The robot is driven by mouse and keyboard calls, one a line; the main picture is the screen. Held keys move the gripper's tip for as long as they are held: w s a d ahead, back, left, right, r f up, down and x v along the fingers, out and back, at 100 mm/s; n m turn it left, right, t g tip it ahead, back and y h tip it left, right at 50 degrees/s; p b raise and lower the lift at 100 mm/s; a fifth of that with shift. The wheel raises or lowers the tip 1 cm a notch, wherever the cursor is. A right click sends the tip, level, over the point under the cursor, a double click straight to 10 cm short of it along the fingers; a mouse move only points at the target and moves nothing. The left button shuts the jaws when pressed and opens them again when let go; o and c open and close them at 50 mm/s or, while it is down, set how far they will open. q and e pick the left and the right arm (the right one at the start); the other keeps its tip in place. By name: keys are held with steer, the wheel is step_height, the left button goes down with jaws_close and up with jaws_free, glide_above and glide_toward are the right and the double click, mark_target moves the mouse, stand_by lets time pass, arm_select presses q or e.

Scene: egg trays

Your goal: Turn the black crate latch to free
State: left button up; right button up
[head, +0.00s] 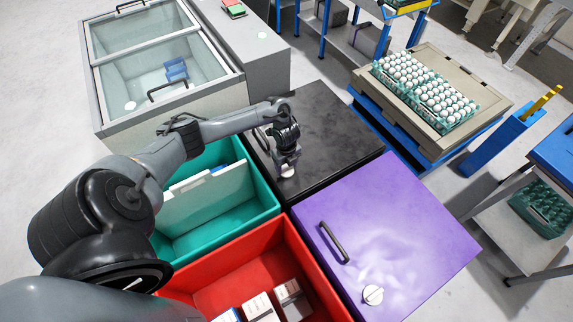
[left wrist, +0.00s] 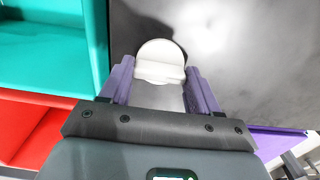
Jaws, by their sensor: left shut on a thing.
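The black crate (head: 330,130) has a closed dark lid at the middle of the head view. Its white round latch (head: 288,172) sits near the lid's front corner and is partly hidden by my left gripper (head: 287,164). In the left wrist view the latch (left wrist: 160,60) shows as a white disc with a raised ridge. The purple fingers of my left gripper (left wrist: 160,88) stand on either side of this ridge and are shut on it. I cannot tell the exact turn of the latch. My right gripper is in neither view.
A purple-lidded crate (head: 400,215) with a handle and white latch (head: 373,294) adjoins the black one. An open teal crate (head: 265,210) and an open red crate (head: 240,255) stand beside it. Egg trays (head: 447,122) sit on a beige crate behind right.

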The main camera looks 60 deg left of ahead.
arm_select(q)
steer(key=shift+r+n+p, duration=0.2)
steer(key=shift+n+p, duration=0.3)
steer(key=shift+p, duration=0.45)
steer(key=n+p, duration=0.6)
steer(key=p, duration=0.1)
steer(key=shift+r+n+p, duration=0.1)
steer(key=shift+n+p, duration=0.3)
steer(key=n+p, duration=0.2)
steer(key=shift+n, duration=0.3)
steer(key=n+p, duration=0.2)
steer(key=shift+n, duration=0.4)
steer(key=n+p, duration=0.2)
steer(key=n, duration=0.1)
steer(key=shift+f+n, duration=0.2)
steer(key=shift+n, duration=0.6)
steer(key=shift+f, duration=0.1)
steer(key=o, duration=1.1)
steer(key=shift+c, duration=0.2)
